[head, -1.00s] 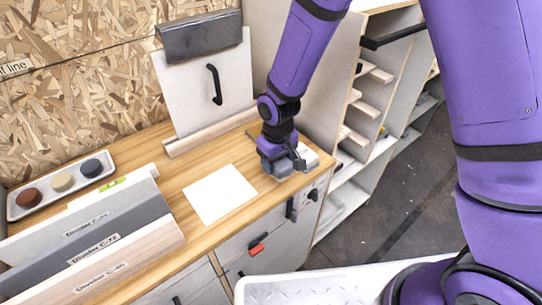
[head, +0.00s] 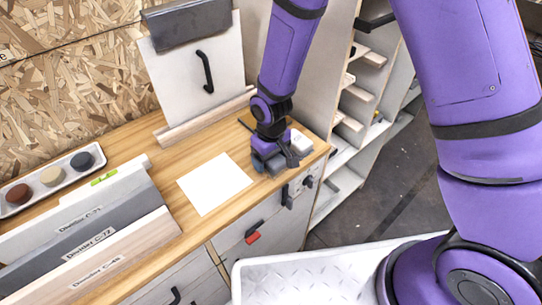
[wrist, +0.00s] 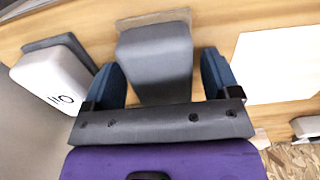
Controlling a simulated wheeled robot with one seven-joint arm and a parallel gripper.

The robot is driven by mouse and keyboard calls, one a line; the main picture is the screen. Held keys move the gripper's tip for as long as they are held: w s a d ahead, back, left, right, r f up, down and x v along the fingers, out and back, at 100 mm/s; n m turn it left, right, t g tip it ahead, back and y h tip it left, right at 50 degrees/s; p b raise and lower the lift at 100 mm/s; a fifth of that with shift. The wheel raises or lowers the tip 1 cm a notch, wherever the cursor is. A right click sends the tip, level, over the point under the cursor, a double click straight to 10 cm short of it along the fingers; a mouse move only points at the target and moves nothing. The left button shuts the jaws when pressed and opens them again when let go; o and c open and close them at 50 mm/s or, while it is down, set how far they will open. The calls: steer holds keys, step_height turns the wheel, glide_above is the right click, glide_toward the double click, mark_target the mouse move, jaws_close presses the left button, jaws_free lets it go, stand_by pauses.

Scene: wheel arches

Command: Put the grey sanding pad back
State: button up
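The grey sanding pad (wrist: 155,62) is a grey block with a tan edge along its far side, lying on the wooden worktop. My gripper (wrist: 170,80) is over it, its two blue fingers apart on either side of the block. A narrow gap shows at the right finger; contact at the left finger cannot be told. In the head view my gripper (head: 275,160) is low at the worktop's front right corner and mostly hides the pad. A white block with a grey base and a dark mark (wrist: 50,80) lies beside the left finger.
A white sheet (head: 214,184) lies left of my gripper. A tray (head: 90,180) with three round pieces, labelled dividers (head: 100,235) and an upright handled panel (head: 205,75) are farther left and behind. A shelf unit (head: 350,110) stands to the right.

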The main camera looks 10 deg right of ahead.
step_height(320, 180, up, 12)
steer(key=shift+r, duration=0.15)
stand_by(0.6)
steer(key=shift+r, duration=0.1)
steer(key=s+d+r+m+t, duration=0.1)
steer(key=s+d+r+m, duration=0.1)
steer(key=d+r, duration=0.6)
steer(key=s+d+r+m+t, duration=0.1)
steer(key=s+d+r+t, duration=0.1)
steer(key=d+r, duration=0.6)
steer(key=s+d+r+m+t, duration=0.1)
steer(key=s+d+r+m, duration=0.1)
steer(key=s+d+r, duration=0.2)
steer(key=s+d+r+m+t, duration=0.1)
steer(key=s+d+r, duration=0.3)
steer(key=s, duration=0.6)
step_height(320, 180, up, 2)
steer(key=shift+s+d+m, duration=0.3)
steer(key=shift+s+m, duration=0.05)
steer(key=shift+m, duration=0.05)
